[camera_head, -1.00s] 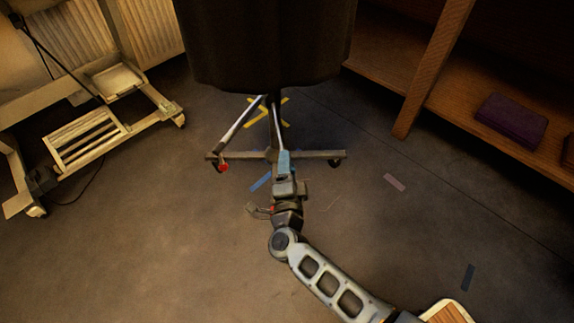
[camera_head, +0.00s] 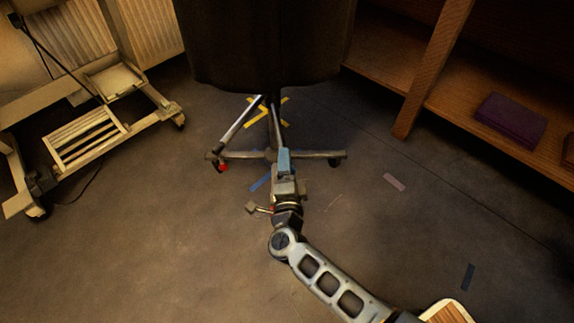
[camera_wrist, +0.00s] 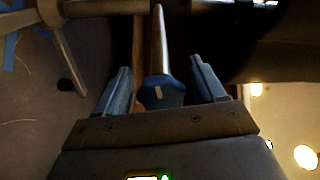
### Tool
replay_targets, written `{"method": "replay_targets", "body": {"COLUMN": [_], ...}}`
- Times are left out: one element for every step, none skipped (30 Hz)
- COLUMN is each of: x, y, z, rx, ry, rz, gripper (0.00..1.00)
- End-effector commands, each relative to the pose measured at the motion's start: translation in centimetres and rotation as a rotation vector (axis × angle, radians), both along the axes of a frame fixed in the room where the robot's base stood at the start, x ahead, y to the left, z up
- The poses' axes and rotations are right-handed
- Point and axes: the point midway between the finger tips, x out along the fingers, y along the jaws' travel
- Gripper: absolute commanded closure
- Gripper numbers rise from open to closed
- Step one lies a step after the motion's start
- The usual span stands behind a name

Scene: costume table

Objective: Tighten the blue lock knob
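The blue lock knob (camera_wrist: 165,93) shows in the wrist view, with a small pale mark on its face, at the near end of a thin metal rod. My gripper (camera_wrist: 163,85) has one finger on each side of the knob. The fingers stand apart, with a narrow gap visible at each side, so it looks open around the knob. In the head view my gripper (camera_head: 284,158) is low at the wheeled stand's base (camera_head: 316,155), and the knob cannot be made out there.
A dark hanging cloth or garment (camera_head: 265,45) covers the stand above my gripper. One caster (camera_head: 222,167) is red. A pale wheeled frame (camera_head: 90,140) stands at left. Wooden shelving (camera_head: 430,80) with a purple box (camera_head: 512,118) is at right. Open floor lies around the base.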

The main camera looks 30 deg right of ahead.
Motion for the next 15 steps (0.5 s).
{"method": "replay_targets", "body": {"x": [0.0, 0.0, 0.0, 0.0, 0.0, 0.0, -0.1, -0.3, -0.6, -0.9, -1.3, -1.8, -2.3, -2.8, -3.4], "y": [0.0, 0.0, 0.0, 0.0, 0.0, 0.0, 0.1, 0.2, 0.3, 0.5, 0.7, 1.0, 1.2, 1.5, 1.7], "z": [0.0, 0.0, 0.0, 0.1, 0.1, 0.1, 0.1, 0.1, 0.1, 0.2, 0.2, 0.2, 0.2, 0.2, 0.1], "rx": [0.0, 0.0, 0.0, -0.001, -0.001, 0.0, 0.0, 0.0, -0.001, -0.001, -0.001, -0.002, -0.001, -0.001, -0.001], "ry": [-0.001, -0.001, -0.001, -0.001, -0.001, -0.001, -0.001, -0.001, 0.0, 0.001, 0.001, 0.001, 0.002, 0.002, 0.002], "rz": [0.0, 0.0, 0.0, -0.001, -0.001, 0.0, 0.0, 0.0, 0.0, 0.001, 0.002, 0.002, 0.002, 0.003, 0.002], "gripper": [0.31, 0.31, 0.31, 0.31, 0.31, 0.31, 0.31, 0.31, 0.31, 0.31, 0.31, 0.31, 0.31, 0.31, 0.31]}}
